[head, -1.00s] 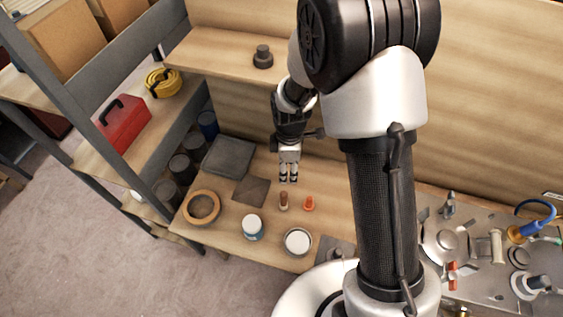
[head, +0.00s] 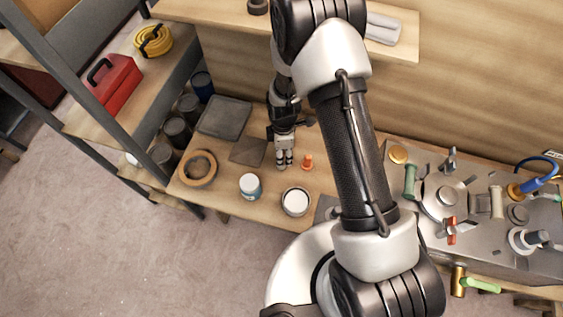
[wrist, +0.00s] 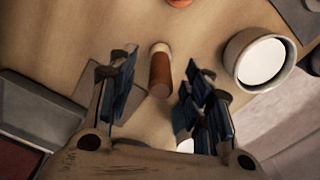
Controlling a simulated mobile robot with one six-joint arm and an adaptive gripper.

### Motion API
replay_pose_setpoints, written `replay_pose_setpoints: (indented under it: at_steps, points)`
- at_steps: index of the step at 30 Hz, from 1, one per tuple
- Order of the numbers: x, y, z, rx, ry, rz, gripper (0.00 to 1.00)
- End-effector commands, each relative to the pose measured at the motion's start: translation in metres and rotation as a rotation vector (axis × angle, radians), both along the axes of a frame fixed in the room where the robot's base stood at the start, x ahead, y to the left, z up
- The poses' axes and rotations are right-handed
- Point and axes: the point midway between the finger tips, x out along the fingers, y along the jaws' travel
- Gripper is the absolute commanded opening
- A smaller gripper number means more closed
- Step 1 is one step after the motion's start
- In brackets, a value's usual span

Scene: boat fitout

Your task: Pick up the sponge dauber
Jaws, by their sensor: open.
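The likely sponge dauber (wrist: 160,72) is a small brown cylinder with a pale end, standing on the wooden bench. In the wrist view it lies between the two fingers of my gripper (wrist: 162,66), with a gap on each side. My gripper is open and empty. In the head view my gripper (head: 284,163) points down at the bench and hides the dauber. A small orange piece (head: 307,162) stands just to the right of the fingers; its edge also shows at the top of the wrist view (wrist: 179,2).
An open pot with white contents (head: 296,201), a white-lidded jar (head: 250,186) and a tan ring (head: 198,169) stand towards the bench's front. A dark square sheet (head: 248,151) lies left of my gripper. A metal panel with fittings (head: 480,235) is at the right.

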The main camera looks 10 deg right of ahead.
Motion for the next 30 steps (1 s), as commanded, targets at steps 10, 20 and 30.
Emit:
replay_pose_setpoints:
  at_steps: [10, 20, 30]
  points:
    - [-0.002, 0.005, -0.047, -0.001, 0.002, 0.000, 0.46]
    - [-0.002, 0.005, -0.049, 0.000, 0.000, 0.000, 0.41]
    - [-0.002, 0.005, -0.049, 0.000, 0.000, 0.000, 0.18]
